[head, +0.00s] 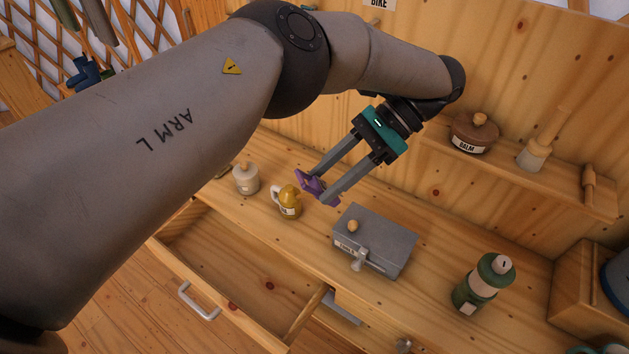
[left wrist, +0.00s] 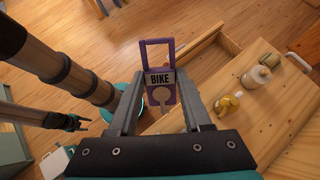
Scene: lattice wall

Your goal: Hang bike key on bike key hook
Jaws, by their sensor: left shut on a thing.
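The bike key is a purple tag with a frame-like loop, a BIKE label and a pale round shape; it shows in the left wrist view (left wrist: 160,80) and, edge-on, in the head view (head: 309,184). My left gripper (head: 322,186) is shut on it and holds it above the bench. A BIKE sign (head: 380,3) is cut off at the top of the head view. A small peg (head: 374,21) sticks out of the wall just below it, partly behind my arm. My right gripper (left wrist: 74,123) is small at the left of the left wrist view; its jaws are unclear.
The bench holds a white jar (head: 246,179), a yellow mug (head: 289,203), a grey box (head: 375,240) and a green bottle (head: 483,284). An open drawer (head: 197,299) juts out in front. A wall shelf (head: 505,171) carries a balm pot (head: 475,135) and a brush (head: 534,157).

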